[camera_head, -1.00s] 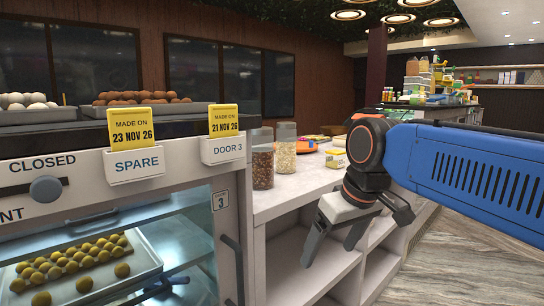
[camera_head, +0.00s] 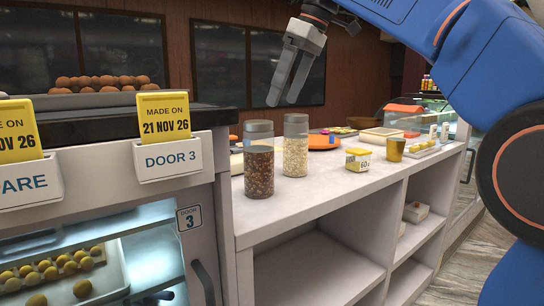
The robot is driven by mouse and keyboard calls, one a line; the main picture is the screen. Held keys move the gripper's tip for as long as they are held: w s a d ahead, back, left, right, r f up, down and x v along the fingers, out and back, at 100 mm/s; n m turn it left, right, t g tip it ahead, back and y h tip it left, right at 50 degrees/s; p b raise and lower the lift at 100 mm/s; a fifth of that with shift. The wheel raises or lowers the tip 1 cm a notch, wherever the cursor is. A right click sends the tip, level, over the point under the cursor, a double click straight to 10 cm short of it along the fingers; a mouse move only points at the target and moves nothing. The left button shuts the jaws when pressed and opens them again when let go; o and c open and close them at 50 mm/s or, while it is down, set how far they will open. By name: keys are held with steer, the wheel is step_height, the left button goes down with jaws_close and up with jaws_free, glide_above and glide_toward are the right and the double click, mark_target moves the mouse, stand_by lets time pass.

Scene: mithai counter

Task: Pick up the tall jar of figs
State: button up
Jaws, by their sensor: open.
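Two clear jars stand side by side on the pale counter (camera_head: 335,200). The left jar (camera_head: 259,170) holds dark brown pieces, which may be the figs; no label shows. The right jar (camera_head: 295,155) holds pale cream pieces and stands a little farther back. Both are upright, with clear space above their contents. My gripper (camera_head: 284,98) is open and empty, its fingers pointing down. In the picture it is just above the two jars, apart from both; its depth relative to them is hard to tell.
A glass display case (camera_head: 140,260) with trays of sweets adjoins the counter at left, its dark top (camera_head: 70,122) higher than the counter. A yellow-labelled tub (camera_head: 358,160), a golden cup (camera_head: 395,150) and an orange plate (camera_head: 322,142) stand right of the jars. Open shelves lie below.

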mark_target(267, 133)
steer(key=x, duration=1.1)
steer(key=shift+w+a+f, duration=0.1)
steer(key=shift+w+a, duration=0.2)
steer(key=shift+w, duration=0.05)
steer(key=shift+a+x, duration=0.1)
steer(key=shift+x, duration=1.3)
steer(key=shift+a+x, duration=0.15)
steer(key=shift+x, duration=1.25)
steer(key=shift+w, duration=0.2)
steer(key=shift+r, duration=0.25)
steer(key=c, duration=1.7)
